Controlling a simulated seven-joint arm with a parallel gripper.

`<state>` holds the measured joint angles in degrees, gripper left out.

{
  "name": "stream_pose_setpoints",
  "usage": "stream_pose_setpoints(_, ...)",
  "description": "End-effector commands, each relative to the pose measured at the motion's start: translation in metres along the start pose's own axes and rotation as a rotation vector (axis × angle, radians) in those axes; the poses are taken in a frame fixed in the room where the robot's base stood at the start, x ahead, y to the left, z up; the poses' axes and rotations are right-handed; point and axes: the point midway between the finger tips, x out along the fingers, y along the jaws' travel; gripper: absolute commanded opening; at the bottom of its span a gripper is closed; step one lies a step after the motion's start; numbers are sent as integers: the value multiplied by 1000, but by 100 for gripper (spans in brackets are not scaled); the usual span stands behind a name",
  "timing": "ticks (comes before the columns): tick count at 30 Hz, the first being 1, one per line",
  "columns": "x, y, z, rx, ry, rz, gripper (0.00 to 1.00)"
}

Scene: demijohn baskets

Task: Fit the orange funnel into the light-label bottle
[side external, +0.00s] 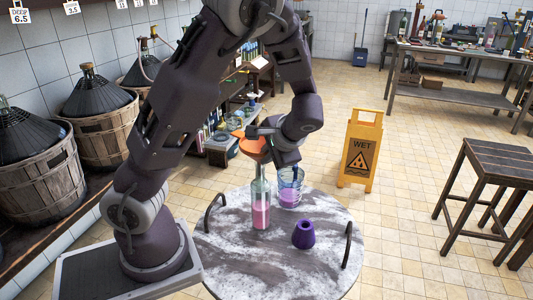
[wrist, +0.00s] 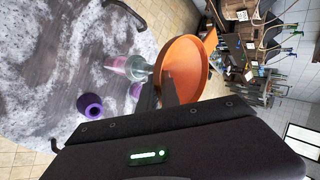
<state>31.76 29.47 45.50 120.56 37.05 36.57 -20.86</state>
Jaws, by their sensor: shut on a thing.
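The orange funnel (side external: 256,149) is upright, wide mouth up, directly over the neck of a clear glass bottle (side external: 261,205) with pink liquid in its lower part. I cannot make out its label clearly. My gripper (side external: 257,133) is shut on the funnel near its rim. In the wrist view the funnel (wrist: 186,66) is large beside my gripper (wrist: 166,92), and its underside meets the neck of the bottle (wrist: 128,66). The spout is hidden, so I cannot tell whether it is inside the neck or just above it.
A glass vessel (side external: 290,188) with pinkish-purple liquid stands right behind the bottle. The table's front is clear.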

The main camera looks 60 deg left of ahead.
Motion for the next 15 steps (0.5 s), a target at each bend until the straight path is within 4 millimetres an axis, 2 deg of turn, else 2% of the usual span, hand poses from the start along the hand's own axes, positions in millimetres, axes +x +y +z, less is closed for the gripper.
stream_pose_setpoints(8,5,5,0,1,-1,0,0)
stream_pose_setpoints(9,5,5,0,0,0,0,13)
stream_pose_setpoints(12,5,5,0,0,0,0,32)
stream_pose_setpoints(15,5,5,0,0,0,0,32)
